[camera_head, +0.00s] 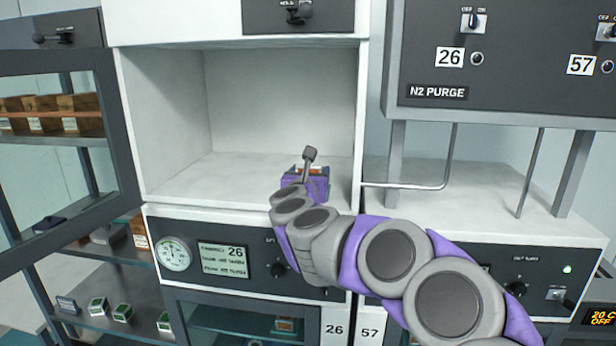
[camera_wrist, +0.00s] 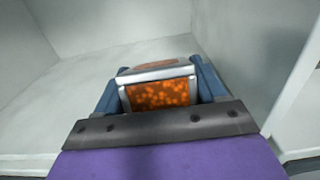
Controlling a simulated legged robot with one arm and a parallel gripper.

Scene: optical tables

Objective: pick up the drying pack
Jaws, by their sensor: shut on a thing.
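The drying pack (camera_wrist: 160,93) is a small block with a silvery frame and a speckled orange face. It fills the middle of the wrist view, between the blue fingers of my gripper (camera_wrist: 160,85), which are shut on it. In the head view, a little of the orange pack (camera_head: 314,170) shows at my gripper (camera_head: 310,168), just inside the open white chamber (camera_head: 175,180) near its right wall. My wrist hides most of the pack there. I cannot tell whether the pack touches the chamber floor.
Right of the chamber, a dark N2 purge panel (camera_head: 500,60) stands on legs above a white top, with a bent metal rod (camera_head: 415,187) beside the chamber. At left, a glass-doored cabinet (camera_head: 115,150) holds brown boxes. The rest of the chamber is empty.

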